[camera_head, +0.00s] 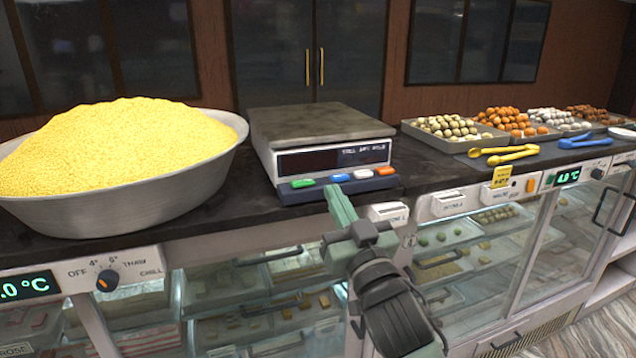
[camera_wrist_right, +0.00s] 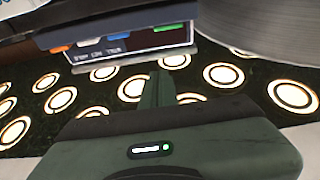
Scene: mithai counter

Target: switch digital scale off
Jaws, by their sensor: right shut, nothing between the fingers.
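The digital scale (camera_head: 321,130) stands on the dark counter, with a flat grey pan and a dark front display (camera_head: 330,158) where I see no lit digits. Its front ledge carries a green button (camera_head: 303,183), a blue button (camera_head: 334,178), a white button (camera_head: 362,174) and an orange button (camera_head: 386,170). My right gripper (camera_head: 335,191) is shut and empty, its tips just in front of the ledge below the blue button. I cannot tell whether they touch. In the right wrist view the scale (camera_wrist_right: 120,55) appears upside down beyond the fingers (camera_wrist_right: 158,84). My left gripper is out of view.
A large metal bowl (camera_head: 120,205) of yellow grains stands left of the scale. Trays of sweets (camera_head: 425,134), yellow tongs (camera_head: 505,153) and blue tongs (camera_head: 585,141) lie to the right. Glass display cases with a control knob (camera_head: 107,280) and handles are below the counter edge.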

